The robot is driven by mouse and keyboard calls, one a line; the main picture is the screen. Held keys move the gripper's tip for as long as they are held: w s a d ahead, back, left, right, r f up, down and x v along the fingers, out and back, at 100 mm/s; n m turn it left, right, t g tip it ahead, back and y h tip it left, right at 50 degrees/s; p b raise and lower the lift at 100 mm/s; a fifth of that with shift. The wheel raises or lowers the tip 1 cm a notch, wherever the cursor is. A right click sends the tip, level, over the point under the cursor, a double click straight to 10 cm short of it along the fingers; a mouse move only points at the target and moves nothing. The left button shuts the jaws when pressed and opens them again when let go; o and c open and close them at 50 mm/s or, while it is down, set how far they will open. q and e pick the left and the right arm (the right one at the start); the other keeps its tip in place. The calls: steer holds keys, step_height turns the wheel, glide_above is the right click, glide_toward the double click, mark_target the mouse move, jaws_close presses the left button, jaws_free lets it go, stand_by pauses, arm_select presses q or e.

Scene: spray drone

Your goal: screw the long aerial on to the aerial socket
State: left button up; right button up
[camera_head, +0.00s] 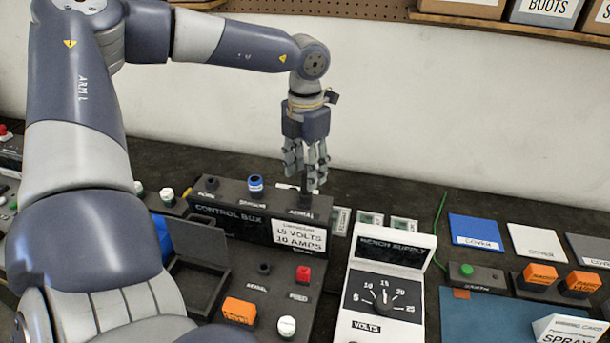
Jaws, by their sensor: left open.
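My left gripper (305,177) is open, pointing down over the right end of the black control box (230,219). My right gripper is not in view.
A blue-capped part (256,186) stands left on the box top. The bench supply (384,285) stands to the front right. An open dark tray (194,287), a red button (303,273) and an orange block (239,310) lie in front. Cover cards (475,228) lie at right.

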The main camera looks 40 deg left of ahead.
arm_select(q)
jaws_close()
steer(key=shift+f+n+b, duration=0.1)
steer(key=shift+n+b, duration=0.6)
steer(key=shift+b, duration=0.1)
steer(key=n+b, duration=0.4)
steer(key=n, duration=0.1)
steer(key=shift+r+p, duration=0.35)
steer(key=shift+p, duration=0.05)
steer(key=shift+r+p, duration=0.95)
steer(key=shift+r, duration=0.95)
